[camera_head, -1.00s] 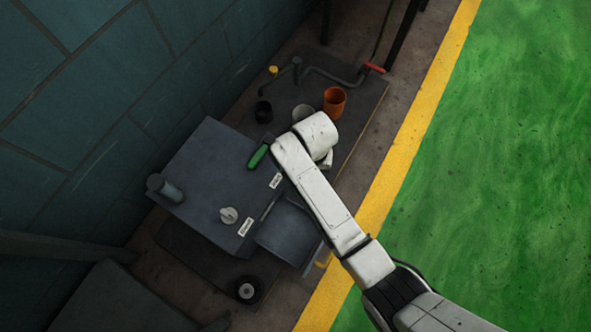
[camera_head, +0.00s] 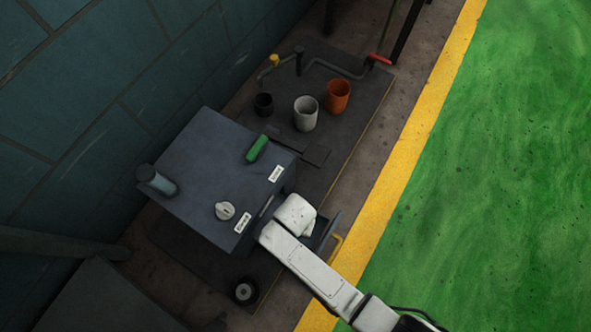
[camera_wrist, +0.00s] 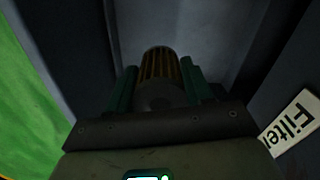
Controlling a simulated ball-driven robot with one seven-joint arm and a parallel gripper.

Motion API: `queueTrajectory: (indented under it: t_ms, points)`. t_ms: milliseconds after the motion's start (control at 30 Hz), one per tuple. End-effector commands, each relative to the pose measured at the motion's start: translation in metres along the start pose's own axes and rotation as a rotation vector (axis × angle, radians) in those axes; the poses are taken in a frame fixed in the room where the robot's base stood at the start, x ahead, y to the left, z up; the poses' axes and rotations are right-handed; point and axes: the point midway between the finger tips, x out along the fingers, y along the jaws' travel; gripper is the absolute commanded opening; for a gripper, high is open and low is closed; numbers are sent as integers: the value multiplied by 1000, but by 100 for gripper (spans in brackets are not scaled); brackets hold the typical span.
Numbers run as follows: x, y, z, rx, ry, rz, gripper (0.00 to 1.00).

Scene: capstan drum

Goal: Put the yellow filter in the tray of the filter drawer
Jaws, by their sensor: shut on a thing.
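In the wrist view, my gripper (camera_wrist: 157,77) is shut on the yellow filter (camera_wrist: 159,63), a ribbed cylinder with a dark end. The filter is between the two green fingers. The open tray of the filter drawer (camera_wrist: 205,30) lies behind it; I cannot tell whether the filter touches the tray. The fingers and the filter are hidden there.
The grey cabinet (camera_head: 195,175) carries a green handle (camera_head: 258,147), a white knob (camera_head: 225,210) and labels; one reads "Filter" (camera_wrist: 295,122). Behind stand a white cup (camera_head: 305,115), an orange cup (camera_head: 337,97) and a black cup (camera_head: 263,105). The green floor (camera_head: 490,190) at right is clear.

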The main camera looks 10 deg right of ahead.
Motion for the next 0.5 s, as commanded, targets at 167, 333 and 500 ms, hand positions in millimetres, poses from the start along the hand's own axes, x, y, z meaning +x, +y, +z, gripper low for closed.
queueTrajectory:
  t_ms: [167, 333, 500]
  points:
    - [38, 0, 0, 0, 0, 1, 17]
    - [48, 0, 0, -1, 0, 0, 17]
    - [66, 0, 0, -1, 0, 1, 17]
